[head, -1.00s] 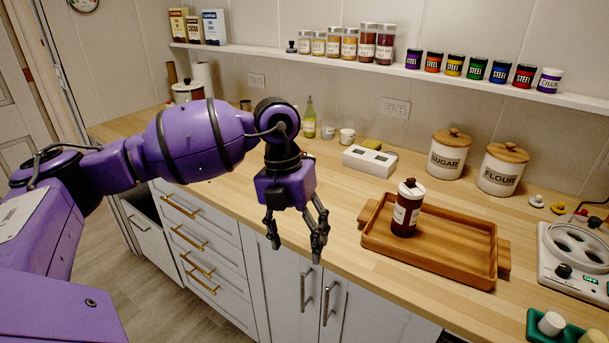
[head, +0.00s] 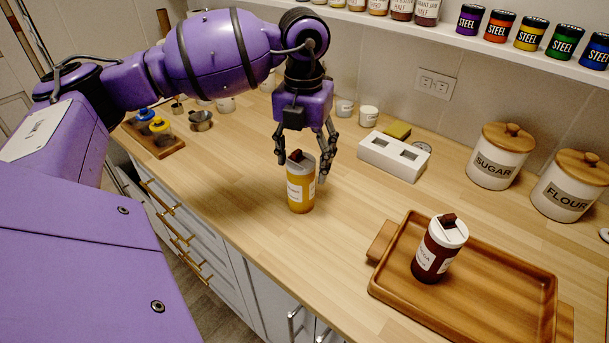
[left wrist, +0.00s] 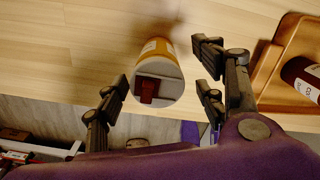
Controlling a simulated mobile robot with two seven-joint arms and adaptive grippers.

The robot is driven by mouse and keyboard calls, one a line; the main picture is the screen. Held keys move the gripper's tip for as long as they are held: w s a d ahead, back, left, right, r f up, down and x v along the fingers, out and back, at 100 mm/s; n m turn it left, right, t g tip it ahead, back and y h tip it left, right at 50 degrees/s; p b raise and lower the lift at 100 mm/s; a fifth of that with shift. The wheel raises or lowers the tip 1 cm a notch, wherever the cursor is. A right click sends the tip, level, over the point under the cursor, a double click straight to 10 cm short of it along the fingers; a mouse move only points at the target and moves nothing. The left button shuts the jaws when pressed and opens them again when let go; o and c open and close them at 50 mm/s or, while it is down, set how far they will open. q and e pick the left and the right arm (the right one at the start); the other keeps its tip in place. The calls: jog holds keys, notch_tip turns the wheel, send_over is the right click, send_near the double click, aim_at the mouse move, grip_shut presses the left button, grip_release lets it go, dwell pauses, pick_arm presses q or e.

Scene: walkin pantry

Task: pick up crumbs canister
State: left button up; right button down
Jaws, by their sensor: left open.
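A yellow canister (head: 300,194) with a white lid and a dark brown knob stands upright on the wooden counter. Its label is too small to read, so I cannot confirm it says crumbs. My left gripper (head: 302,166) is open, pointing down, with its fingers on either side of the canister's upper part. In the left wrist view the canister (left wrist: 158,52) appears between the open fingers of the gripper (left wrist: 161,78), with gaps showing on both sides. My right gripper is not in view.
A dark red-brown canister labelled cocoa (head: 431,258) stands in a wooden tray (head: 389,287) at the right. A white box with two openings (head: 394,157), a sugar jar (head: 494,171) and a flour jar (head: 566,199) stand behind. Counter between canister and tray is clear.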

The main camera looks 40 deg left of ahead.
aim_at(299, 183)
pick_arm(q)
jog(key=f, duration=0.4)
jog(key=f+p, duration=0.1)
jog(key=f, duration=0.2)
jog(key=shift+s+a+f, duration=0.1)
jog(key=shift+s+a, duration=0.25)
jog(key=shift+c, duration=0.3)
jog(key=c, duration=1.1)
jog(key=shift+c, duration=0.8)
